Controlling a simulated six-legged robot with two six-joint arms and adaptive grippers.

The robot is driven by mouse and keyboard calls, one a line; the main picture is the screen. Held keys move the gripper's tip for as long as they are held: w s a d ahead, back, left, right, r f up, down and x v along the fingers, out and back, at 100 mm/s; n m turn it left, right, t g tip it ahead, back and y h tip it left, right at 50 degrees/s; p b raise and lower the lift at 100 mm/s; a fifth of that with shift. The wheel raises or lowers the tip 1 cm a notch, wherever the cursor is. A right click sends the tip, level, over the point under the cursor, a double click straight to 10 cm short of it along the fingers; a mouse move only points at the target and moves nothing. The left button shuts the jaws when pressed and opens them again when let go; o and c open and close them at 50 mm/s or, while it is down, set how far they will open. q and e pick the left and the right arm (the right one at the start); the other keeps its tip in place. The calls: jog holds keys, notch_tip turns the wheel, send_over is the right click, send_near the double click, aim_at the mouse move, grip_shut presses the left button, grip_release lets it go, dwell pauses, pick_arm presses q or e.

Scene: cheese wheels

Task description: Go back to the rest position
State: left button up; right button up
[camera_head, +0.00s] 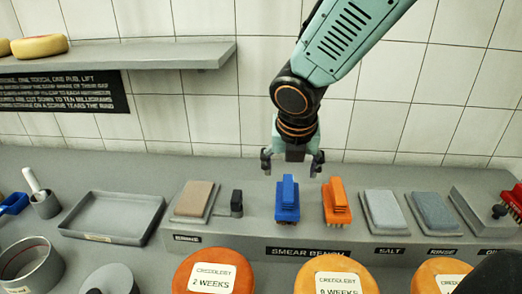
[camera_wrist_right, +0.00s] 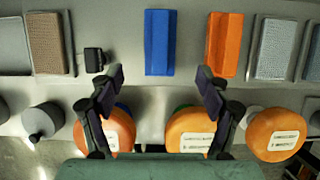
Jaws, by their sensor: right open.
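My right gripper (camera_head: 292,168) comes down from the top in the head view. It is open and empty, hanging over the bench behind and above the blue brush (camera_head: 287,200). An orange brush (camera_head: 335,202) stands just to the right of the blue one. In the right wrist view the fingers of my right gripper (camera_wrist_right: 160,76) are spread wide with nothing between them. The blue brush (camera_wrist_right: 159,42) and orange brush (camera_wrist_right: 224,44) lie beyond the fingertips, apart from them. My left gripper is not in view.
Cheese wheels (camera_head: 201,272) line the front, labelled in weeks. The bench (camera_head: 260,240) bears a brown pad (camera_head: 195,198), a small black-handled tool (camera_head: 236,203) and grey pads (camera_head: 384,208). A grey tray (camera_head: 112,215) is empty at left. A wall shelf (camera_head: 150,54) is at upper left.

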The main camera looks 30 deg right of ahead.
aim_at(288, 187)
jog(key=b+x, duration=0.5)
jog(key=x, duration=0.7)
jog(key=shift+s+a+f, duration=0.1)
jog(key=shift+s+f, duration=0.05)
jog(key=shift+r+p, duration=0.45)
jog(key=shift+r, duration=0.65)
jog(key=shift+f, duration=0.1)
